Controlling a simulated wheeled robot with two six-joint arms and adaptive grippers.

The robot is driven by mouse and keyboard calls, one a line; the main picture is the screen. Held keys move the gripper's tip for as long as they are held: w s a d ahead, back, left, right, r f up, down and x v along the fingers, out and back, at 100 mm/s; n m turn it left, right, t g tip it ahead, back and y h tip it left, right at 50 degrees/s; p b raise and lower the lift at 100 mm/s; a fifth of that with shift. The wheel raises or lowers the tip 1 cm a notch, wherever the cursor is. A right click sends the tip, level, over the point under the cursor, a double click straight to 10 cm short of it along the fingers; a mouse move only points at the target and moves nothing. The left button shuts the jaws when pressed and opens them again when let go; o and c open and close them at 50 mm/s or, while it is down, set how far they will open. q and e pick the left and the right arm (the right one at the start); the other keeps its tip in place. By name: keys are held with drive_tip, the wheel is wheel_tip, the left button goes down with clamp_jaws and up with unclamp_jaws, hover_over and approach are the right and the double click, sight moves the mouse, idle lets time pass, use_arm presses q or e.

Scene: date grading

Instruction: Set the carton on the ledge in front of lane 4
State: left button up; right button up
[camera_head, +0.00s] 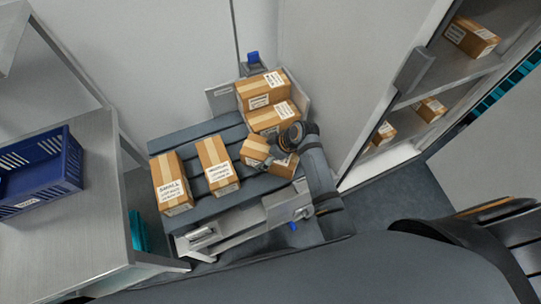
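Several brown cartons lie on a grey slatted platform (198,134) in the head view. One labelled carton (172,185) is at its left end and another (217,166) stands beside it. Two cartons (263,89) (272,117) are at the back right. A smaller carton (254,151) and a partly hidden carton (286,168) lie in front of them. My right gripper (269,162) reaches down over these two front cartons; its fingers are small and dark, and I cannot tell whether they grip one. My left gripper is out of view. I cannot make out which spot is lane 4.
A tall shelf unit at right holds cartons (472,36) (431,108) (384,133). A blue crate (40,171) sits on a grey metal table (98,220) at left. A pale wall stands behind the platform.

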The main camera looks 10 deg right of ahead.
sight(265, 149)
drive_tip(key=c, duration=1.2)
drive_tip(key=shift+c, duration=0.3)
drive_tip(key=shift+w+r, duration=0.15)
drive_tip(key=shift+r, duration=0.45)
drive_tip(key=r, duration=0.2)
drive_tip(key=shift+s+d+r, duration=0.15)
drive_tip(key=shift+s+r, duration=0.05)
drive_tip(key=shift+r, duration=0.1)
drive_tip(key=v, duration=0.5)
drive_tip(key=s+p+v, duration=0.1)
drive_tip(key=v, duration=0.1)
drive_tip(key=shift+s+d+f, duration=0.15)
drive_tip(key=shift+d, duration=0.1)
drive_tip(key=s+d+r, duration=0.3)
drive_tip(key=s+d, duration=0.3)
drive_tip(key=shift+r, duration=0.35)
